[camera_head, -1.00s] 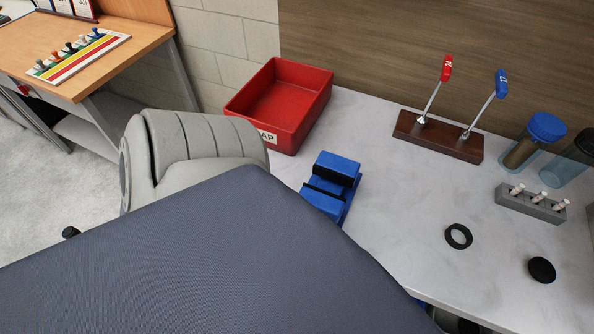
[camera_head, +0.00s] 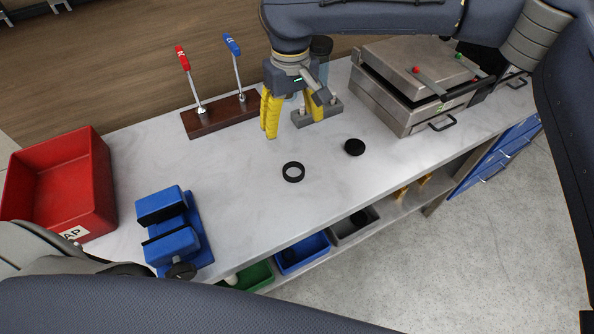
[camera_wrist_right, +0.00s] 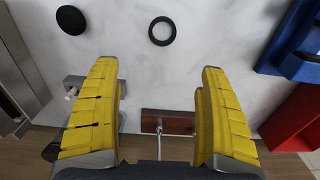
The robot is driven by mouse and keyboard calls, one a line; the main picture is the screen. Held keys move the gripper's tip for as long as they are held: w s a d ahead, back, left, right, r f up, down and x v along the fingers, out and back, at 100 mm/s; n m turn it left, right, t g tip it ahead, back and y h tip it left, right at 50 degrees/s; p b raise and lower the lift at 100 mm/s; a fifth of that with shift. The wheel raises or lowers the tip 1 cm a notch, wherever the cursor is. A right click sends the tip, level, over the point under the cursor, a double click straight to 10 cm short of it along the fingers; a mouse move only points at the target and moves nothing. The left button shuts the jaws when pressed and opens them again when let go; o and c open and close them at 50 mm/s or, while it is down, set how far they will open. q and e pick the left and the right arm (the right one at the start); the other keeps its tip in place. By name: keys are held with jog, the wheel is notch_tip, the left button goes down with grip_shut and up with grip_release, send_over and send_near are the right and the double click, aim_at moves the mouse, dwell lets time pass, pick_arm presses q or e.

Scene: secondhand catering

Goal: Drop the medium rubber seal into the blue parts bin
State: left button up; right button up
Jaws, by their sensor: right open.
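The rubber seal, a flat black ring (camera_head: 293,180), lies on the pale worktop. It also shows in the right wrist view (camera_wrist_right: 162,43), beyond the fingertips and apart from them. The blue parts bin (camera_head: 303,254) sits on the shelf below the worktop's front edge, between a green bin and a grey one. My right gripper (camera_head: 293,125), with yellow fingers, is open and empty above the worktop, behind the ring. It spreads wide in the right wrist view (camera_wrist_right: 158,65). My left gripper is not in view.
A solid black disc (camera_head: 354,147) lies right of the ring. A blue vise (camera_head: 175,228) and red bin (camera_head: 88,185) stand left. Two levers on a wooden base (camera_head: 222,114), a grey pin block (camera_head: 318,110) and a steel appliance (camera_head: 410,85) line the back. Worktop around the ring is clear.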

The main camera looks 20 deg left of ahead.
send_over(293, 173)
jog(key=f, duration=1.1)
jog(key=shift+w+a+f, duration=0.1)
jog(key=shift+w+f, duration=0.05)
jog(key=shift+w, duration=0.25)
jog(key=shift+s+f, duration=0.2)
jog(key=shift+f, duration=0.65)
jog(key=shift+s+f, duration=0.2)
jog(key=shift+f, duration=0.65)
jog(key=shift+w+f, duration=0.1)
jog(key=shift+f, duration=0.8)
jog(key=shift+c, duration=0.4)
jog(key=c, duration=0.9)
